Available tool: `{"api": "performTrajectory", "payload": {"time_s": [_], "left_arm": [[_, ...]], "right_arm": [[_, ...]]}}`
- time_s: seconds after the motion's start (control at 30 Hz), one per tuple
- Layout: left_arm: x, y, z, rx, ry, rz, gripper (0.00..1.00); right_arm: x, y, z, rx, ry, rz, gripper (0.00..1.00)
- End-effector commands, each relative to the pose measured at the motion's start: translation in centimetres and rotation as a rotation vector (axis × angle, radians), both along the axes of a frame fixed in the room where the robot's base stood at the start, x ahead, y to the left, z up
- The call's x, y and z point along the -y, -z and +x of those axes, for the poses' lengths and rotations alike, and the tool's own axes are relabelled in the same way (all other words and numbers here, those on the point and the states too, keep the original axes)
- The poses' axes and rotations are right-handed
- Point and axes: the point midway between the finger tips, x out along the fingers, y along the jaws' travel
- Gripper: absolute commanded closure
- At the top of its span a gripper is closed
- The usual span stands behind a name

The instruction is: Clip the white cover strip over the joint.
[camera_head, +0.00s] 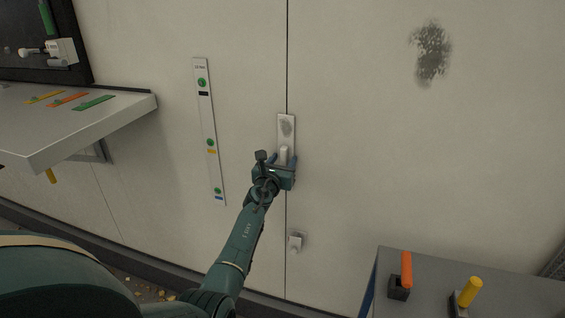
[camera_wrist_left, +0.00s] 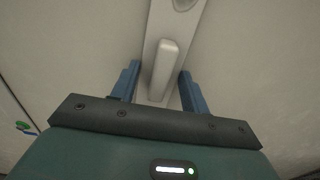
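A short white strip (camera_head: 287,125) with a grey smudge and a raised handle (camera_head: 283,155) sits upright over the vertical wall joint (camera_head: 287,60). My left gripper (camera_head: 281,160) is at the lower part of this strip. In the left wrist view the two blue fingers (camera_wrist_left: 158,88) stand apart on either side of the pale handle (camera_wrist_left: 165,66), with gaps visible to both sides. The lower end of the strip is hidden by my gripper in the head view. Whether the strip is seated on the wall I cannot tell. My right gripper is out of view.
A long white panel strip (camera_head: 205,105) with green dots is on the wall to the left. A shelf (camera_head: 130,103) is at left. A grey bench (camera_head: 440,275) with orange and yellow handles is at lower right.

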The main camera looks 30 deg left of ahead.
Motion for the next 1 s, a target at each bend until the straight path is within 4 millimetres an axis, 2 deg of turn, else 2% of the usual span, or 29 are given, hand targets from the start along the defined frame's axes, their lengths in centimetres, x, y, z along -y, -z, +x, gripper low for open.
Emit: {"api": "performTrajectory", "payload": {"time_s": [0.03,0.3,0.57,0.63,0.8,1.0], "left_arm": [[0.0,-0.1,0.0,0.001,0.000,0.000,0.50],[0.0,0.0,0.0,0.000,0.000,-0.001,0.30],[0.0,0.1,0.0,-0.001,0.001,-0.001,0.30],[0.2,-0.1,-0.5,-0.002,0.001,-0.001,0.30],[0.8,-0.3,-3.1,-0.004,0.001,-0.002,0.30],[1.9,-0.2,-7.6,-0.003,0.000,-0.001,0.30]], "right_arm": [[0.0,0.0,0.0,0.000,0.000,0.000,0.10],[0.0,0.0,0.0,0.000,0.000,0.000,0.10],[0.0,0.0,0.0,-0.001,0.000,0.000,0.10],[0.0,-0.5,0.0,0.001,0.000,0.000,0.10],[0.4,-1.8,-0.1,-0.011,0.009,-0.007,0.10],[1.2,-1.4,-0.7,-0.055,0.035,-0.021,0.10]]}}
